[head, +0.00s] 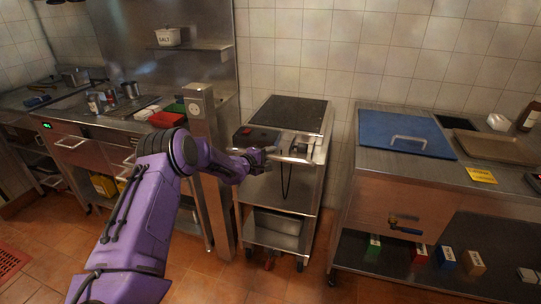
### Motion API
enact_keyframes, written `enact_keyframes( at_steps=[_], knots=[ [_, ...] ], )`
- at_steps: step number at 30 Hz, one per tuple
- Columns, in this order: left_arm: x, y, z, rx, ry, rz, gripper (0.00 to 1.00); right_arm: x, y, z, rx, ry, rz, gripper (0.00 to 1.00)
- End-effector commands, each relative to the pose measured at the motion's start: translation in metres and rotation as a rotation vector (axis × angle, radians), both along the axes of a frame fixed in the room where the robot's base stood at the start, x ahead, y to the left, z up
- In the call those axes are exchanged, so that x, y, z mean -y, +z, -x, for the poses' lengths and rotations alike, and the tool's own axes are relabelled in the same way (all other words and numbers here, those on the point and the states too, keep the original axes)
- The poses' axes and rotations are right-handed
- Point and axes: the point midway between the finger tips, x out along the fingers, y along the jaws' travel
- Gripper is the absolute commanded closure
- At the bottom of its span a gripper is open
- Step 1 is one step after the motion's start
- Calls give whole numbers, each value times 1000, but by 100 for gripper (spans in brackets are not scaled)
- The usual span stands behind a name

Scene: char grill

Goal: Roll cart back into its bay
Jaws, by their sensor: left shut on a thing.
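The steel cart (291,112) with a dark top stands at the centre, its back near the tiled wall, between a steel post and the right counter. Its handle bar (293,160) runs across the front. My left gripper (271,156) reaches in from the left and is shut on the left part of this handle; the fingers are small and partly hidden. Castors show under the cart. My right gripper is not in view.
The steel post (206,150) and left counter (108,122) are close on the cart's left. The right counter (398,180) stands right of it, with a narrow floor gap between. The tiled floor (290,285) in front of the cart is clear.

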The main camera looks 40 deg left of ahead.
Motion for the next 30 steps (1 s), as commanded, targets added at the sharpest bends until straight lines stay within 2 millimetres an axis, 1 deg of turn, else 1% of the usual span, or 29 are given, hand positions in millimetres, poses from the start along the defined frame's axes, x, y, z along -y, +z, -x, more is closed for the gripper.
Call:
enact_keyframes(
  at_steps=[1, 6, 7, 8, 9, 17, 20, 23, 27, 30],
  knots=[
    [-1, 3, -1, 6, 2, -3, 100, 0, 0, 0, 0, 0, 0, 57],
    [0, 4, -3, 7, 0, -4, 100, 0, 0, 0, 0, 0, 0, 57],
    [0, 4, -3, 8, 0, -4, 67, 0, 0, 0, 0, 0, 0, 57],
    [0, 4, -3, 8, 0, -4, 57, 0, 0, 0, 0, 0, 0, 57],
    [0, 4, -3, 8, 0, -4, 49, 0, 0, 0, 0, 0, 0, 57],
    [-1, 3, -1, 5, 1, -2, 49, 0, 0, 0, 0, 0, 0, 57],
    [-3, 5, 7, 6, 4, -3, 49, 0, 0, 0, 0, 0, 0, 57],
    [-3, 8, 24, 7, 5, 1, 49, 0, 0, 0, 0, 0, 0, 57],
    [-4, 14, 57, 7, 4, 2, 49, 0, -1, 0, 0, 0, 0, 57],
    [-4, 18, 78, 7, 3, 3, 49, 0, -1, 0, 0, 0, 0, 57]
  ],
)
